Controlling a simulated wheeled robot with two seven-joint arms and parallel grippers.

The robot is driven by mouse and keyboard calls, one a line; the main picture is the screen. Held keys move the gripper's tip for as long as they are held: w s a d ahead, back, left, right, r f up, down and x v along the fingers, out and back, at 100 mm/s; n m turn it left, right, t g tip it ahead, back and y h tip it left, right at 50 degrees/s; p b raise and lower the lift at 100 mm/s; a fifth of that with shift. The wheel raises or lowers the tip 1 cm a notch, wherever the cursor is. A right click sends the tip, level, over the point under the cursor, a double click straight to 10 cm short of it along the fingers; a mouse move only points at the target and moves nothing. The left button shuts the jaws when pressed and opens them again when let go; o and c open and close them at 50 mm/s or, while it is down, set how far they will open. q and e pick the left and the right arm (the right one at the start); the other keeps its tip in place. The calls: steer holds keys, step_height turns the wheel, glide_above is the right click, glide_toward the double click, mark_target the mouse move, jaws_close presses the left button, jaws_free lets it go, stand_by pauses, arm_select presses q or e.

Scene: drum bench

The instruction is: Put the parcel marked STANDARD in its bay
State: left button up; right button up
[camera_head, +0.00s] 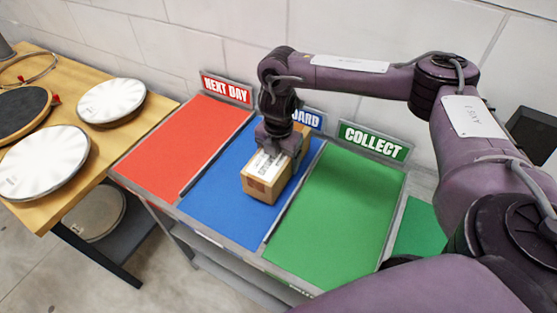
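A brown cardboard parcel (264,186) with a white label on top is in the blue bay (220,205), whose sign (313,120) is partly hidden and reads "...DARD". The label is too small to read. My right gripper (279,150) comes down over the parcel's far part, with its fingers around the box. Whether the parcel rests fully on the blue surface is hard to tell. My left gripper is not in view.
The red NEXT DAY bay (183,142) is left of the blue one and the green COLLECT bay (335,215) is right; both are empty. Thin raised dividers separate the bays. A wooden table (75,178) with several drums stands at the left. A wall is behind.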

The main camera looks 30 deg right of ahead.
steer(key=shift+w+f, duration=0.1)
steer(key=shift+f, duration=0.4)
steer(key=shift+f, duration=0.1)
steer(key=o, duration=1.8)
steer(key=shift+f, duration=0.1)
steer(key=shift+c, duration=0.2)
steer(key=shift+r, duration=0.5)
step_height(320, 180, up, 11)
steer(key=shift+r+p, duration=0.2)
steer(key=shift+p, duration=0.7)
